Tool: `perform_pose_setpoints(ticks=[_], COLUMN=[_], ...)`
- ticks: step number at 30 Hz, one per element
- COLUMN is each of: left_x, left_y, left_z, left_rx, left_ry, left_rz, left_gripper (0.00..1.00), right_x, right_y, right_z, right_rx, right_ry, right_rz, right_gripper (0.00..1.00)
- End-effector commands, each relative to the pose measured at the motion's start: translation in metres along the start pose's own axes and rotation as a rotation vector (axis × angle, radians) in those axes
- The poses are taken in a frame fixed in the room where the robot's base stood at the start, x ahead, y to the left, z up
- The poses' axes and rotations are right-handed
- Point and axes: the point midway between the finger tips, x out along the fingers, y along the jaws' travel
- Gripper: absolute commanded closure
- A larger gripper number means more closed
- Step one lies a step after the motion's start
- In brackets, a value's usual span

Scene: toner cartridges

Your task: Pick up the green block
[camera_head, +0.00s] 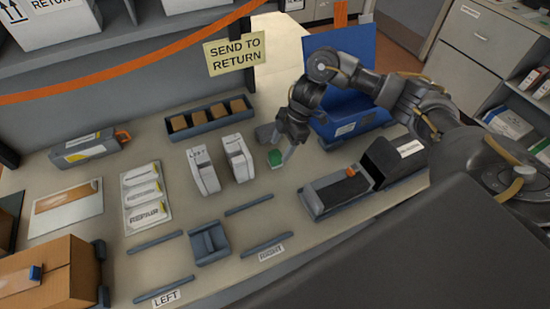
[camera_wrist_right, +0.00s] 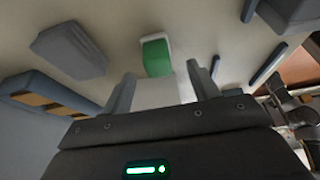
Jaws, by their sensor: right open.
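The green block (camera_head: 275,158) sits near the middle of the table, just by the tips of my right gripper (camera_head: 283,150). In the right wrist view, the green block (camera_wrist_right: 156,57) lies just beyond the two fingertips, roughly between them in the picture. My right gripper (camera_wrist_right: 165,85) is open with a wide gap between its fingers, and nothing is held. A pale surface shows between the fingers, below the block. My left gripper is not in view.
Two white cartridges (camera_head: 204,170) stand left of the block. A grey tray with brown blocks (camera_head: 210,117) lies behind them. A blue bin (camera_head: 349,125) stands behind my right arm. A grey device with an orange part (camera_head: 337,192) is to the right. Low grey rails and a holder (camera_head: 209,242) are in front.

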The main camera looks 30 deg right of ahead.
Motion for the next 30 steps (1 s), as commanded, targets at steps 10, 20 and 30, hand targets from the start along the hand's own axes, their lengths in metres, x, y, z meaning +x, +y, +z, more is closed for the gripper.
perform_pose_setpoints(ticks=[10,20,30], left_x=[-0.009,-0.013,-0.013], left_y=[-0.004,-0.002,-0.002], left_z=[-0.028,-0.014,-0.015], left_rx=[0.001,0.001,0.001], left_ry=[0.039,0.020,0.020], left_rz=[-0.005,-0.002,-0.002], left_gripper=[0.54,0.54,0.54], right_x=[0.024,0.054,0.054], right_y=[0.003,0.004,0.005], right_z=[-0.002,-0.001,-0.001], right_rx=[0.000,-0.003,-0.003], right_ry=[0.000,-0.001,0.000], right_rz=[-0.004,0.000,0.000], right_gripper=[0.40,0.40,0.64])
